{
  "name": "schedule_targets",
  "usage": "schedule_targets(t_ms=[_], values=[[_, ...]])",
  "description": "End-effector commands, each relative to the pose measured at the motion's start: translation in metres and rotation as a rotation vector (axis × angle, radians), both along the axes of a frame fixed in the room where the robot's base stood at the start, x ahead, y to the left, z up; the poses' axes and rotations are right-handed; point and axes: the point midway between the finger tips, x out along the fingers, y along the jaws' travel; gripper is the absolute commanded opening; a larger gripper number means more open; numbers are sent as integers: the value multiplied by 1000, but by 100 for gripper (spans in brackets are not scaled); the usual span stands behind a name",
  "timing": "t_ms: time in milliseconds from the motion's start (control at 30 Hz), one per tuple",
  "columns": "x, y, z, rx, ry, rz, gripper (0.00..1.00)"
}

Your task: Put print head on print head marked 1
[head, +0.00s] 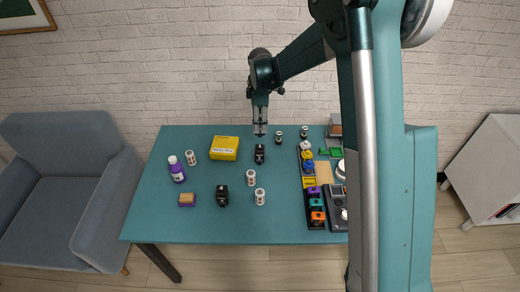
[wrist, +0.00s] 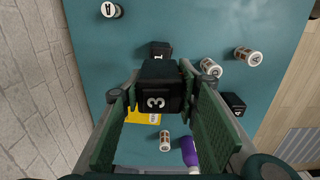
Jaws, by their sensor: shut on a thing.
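My gripper (head: 260,128) hangs above the back of the table in the head view. In the wrist view, my gripper (wrist: 158,105) is shut on a black print head marked 3 (wrist: 162,82), held between its green pads. Two other black print heads stand on the table. One is at the back middle (head: 259,154), below my gripper, and partly hidden behind the held one in the wrist view (wrist: 160,48). The other is nearer the front (head: 222,196) and shows in the wrist view (wrist: 233,102).
A rack of coloured pieces (head: 315,218) is at the right. The front-left of the teal table (head: 155,228) is clear.

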Motion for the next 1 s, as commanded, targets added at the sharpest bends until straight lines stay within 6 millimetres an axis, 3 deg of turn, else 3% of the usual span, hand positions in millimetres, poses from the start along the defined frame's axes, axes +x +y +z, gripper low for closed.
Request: schedule_targets(t_ms=[267,733,1000], values=[[0,0,-2,0,0,0,16],[0,0,-55,0,0,0,16],[0,0,-62,0,0,0,16]])
